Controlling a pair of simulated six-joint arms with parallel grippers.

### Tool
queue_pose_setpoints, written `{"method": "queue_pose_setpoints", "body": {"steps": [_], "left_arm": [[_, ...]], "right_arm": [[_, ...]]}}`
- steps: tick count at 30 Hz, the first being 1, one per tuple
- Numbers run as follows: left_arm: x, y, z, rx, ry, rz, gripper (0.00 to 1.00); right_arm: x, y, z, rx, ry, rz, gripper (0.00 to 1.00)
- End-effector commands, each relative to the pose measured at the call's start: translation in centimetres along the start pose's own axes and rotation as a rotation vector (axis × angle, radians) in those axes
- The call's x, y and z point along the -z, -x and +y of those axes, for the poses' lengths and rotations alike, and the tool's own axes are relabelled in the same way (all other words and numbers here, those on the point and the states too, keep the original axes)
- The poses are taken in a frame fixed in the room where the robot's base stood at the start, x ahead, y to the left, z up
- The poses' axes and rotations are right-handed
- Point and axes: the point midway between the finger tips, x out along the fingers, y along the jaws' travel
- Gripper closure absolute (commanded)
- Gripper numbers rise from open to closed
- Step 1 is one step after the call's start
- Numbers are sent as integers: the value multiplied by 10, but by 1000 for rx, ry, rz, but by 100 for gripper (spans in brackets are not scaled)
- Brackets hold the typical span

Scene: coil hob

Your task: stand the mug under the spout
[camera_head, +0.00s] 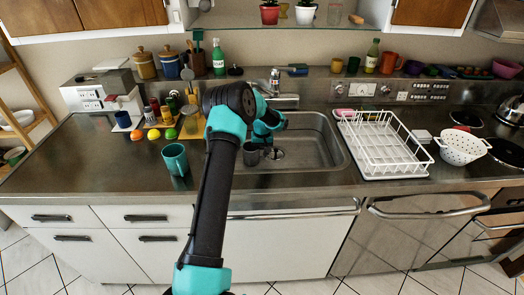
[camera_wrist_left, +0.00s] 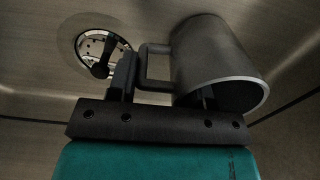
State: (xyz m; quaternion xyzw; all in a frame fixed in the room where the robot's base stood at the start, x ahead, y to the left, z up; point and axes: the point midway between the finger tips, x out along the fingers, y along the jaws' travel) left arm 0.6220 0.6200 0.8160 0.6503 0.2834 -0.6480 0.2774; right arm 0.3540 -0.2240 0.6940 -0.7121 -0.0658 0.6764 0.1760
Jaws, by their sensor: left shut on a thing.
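A dark grey mug (camera_head: 251,155) is in the left part of the sink, left of the drain. My left gripper (camera_head: 262,140) reaches down into the sink and is shut on this mug. In the left wrist view the mug (camera_wrist_left: 205,55) shows its open rim and squared handle, with the gripper (camera_wrist_left: 165,85) fingers at its handle side; the exact grip is hard to tell. Whether its base touches the sink floor is unclear. The tap (camera_head: 276,84) stands behind the sink; its spout is partly hidden by my arm. My right gripper is not in view.
The sink (camera_head: 315,150) has a drain (camera_head: 277,153) beside the mug. A white dish rack (camera_head: 385,145) stands right of it, with a white colander (camera_head: 461,147) beyond. A teal mug (camera_head: 175,159), fruit and jars stand on the left counter.

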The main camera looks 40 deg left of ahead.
Motion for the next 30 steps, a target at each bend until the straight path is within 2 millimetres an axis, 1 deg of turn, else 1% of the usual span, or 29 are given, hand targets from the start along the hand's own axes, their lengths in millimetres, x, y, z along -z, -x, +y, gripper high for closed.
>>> {"method": "queue_pose_setpoints", "body": {"steps": [2, 3, 11, 18, 22, 26, 30], "left_arm": [[0, -2, 0, 0, 0, 0, 95], [0, -3, 0, 0, 0, 0, 53], [0, -2, 0, 0, 0, 0, 29], [0, -2, 0, 0, 0, 0, 29], [0, 4, 0, 0, 0, 0, 29], [0, 18, 0, 0, 1, 2, 29], [0, 39, 1, -1, 1, 2, 29]], "right_arm": [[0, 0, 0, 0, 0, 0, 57], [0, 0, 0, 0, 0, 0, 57], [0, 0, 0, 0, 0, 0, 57], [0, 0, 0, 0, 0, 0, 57], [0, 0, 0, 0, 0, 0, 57], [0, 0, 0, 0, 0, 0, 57], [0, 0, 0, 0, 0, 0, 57]]}}
